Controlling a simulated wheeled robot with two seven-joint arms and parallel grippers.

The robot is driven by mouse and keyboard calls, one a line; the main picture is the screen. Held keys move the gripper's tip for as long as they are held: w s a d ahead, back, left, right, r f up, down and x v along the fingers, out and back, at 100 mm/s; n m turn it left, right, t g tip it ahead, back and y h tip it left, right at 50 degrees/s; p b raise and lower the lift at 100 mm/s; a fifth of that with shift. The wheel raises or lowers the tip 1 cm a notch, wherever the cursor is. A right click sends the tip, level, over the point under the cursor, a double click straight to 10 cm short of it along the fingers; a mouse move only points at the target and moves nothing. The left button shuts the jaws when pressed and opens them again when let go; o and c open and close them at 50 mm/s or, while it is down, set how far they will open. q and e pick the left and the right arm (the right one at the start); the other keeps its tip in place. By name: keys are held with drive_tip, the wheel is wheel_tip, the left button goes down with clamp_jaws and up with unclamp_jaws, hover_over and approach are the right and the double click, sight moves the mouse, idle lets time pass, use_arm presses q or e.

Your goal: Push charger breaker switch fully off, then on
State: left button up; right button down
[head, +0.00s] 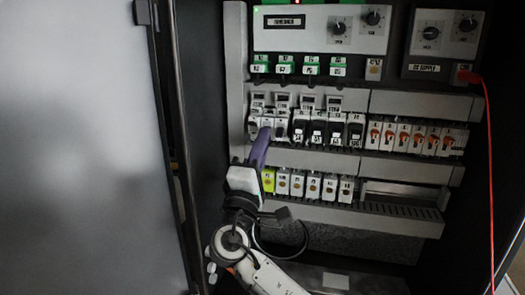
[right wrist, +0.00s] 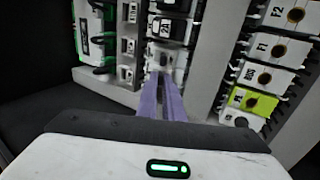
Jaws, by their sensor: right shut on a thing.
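A row of breakers sits in the cabinet's middle rail, with white ones (head: 281,126) at the left end and black ones (head: 318,130) to their right. Their labels are too small to tell which is the charger breaker. My right gripper (head: 265,133) has its purple fingers at the white breakers. In the right wrist view, the fingers (right wrist: 162,78) are close together at the front of a white breaker (right wrist: 161,56), shut on its switch. The fingers hide the switch, so its position cannot be told. My left gripper is not in view.
Below is a row of fuse holders (head: 313,186), with a yellow-green one (head: 268,179) close to my right gripper. Orange-marked breakers (head: 404,137) stand to the right. A red cable (head: 489,150) hangs at the right. A grey door (head: 80,150) stands at the left.

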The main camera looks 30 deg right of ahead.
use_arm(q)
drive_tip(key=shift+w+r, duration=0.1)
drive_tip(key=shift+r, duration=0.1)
use_arm(e)
drive_tip(key=c, duration=1.9)
unclamp_jaws()
use_arm(q)
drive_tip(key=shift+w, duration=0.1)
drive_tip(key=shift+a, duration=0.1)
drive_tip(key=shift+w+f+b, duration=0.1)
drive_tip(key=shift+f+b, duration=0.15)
drive_tip(key=shift+b, duration=0.3)
use_arm(e)
drive_tip(key=v, duration=1)
drive_tip(key=shift+s, duration=0.15)
drive_tip(key=shift+a+f, duration=0.1)
drive_tip(key=shift+f, duration=0.05)
